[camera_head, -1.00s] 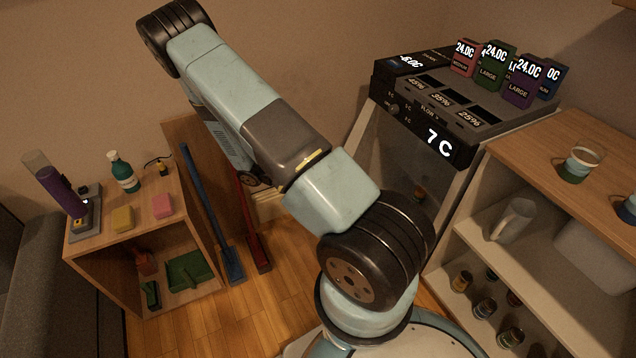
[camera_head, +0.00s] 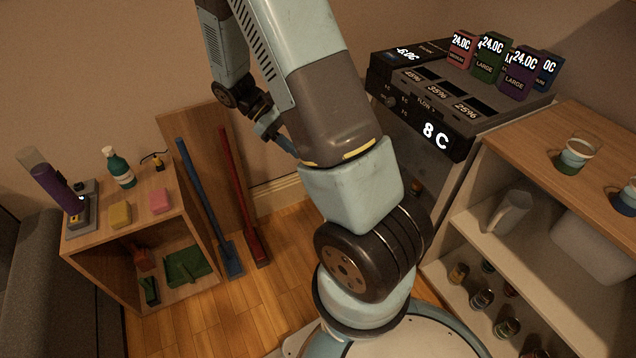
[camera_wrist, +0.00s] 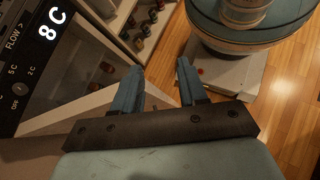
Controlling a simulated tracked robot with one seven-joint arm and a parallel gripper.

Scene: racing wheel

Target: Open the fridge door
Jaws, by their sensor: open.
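The fridge (camera_head: 418,118) stands right of centre in the head view. Its black control panel shows 8 C. Below the panel is its grey front (camera_head: 440,178), partly hidden behind my arm. My gripper (camera_head: 283,145) is left of the fridge in the head view, its fingertips partly hidden by my arm. In the wrist view its two blue fingers (camera_wrist: 157,75) are apart with nothing between them. There the fridge panel (camera_wrist: 30,58) is at left, with a grey glassy surface and pale edge beside the left finger. I cannot tell whether the door is ajar or touched.
An open shelf unit (camera_head: 545,130) with cups, a pitcher and jars stands right of the fridge. A wooden cabinet (camera_head: 75,240) is at left, with a blue broom (camera_head: 200,200) and a red broom (camera_head: 238,200) beside it. Wooden floor (camera_head: 270,300) between is clear.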

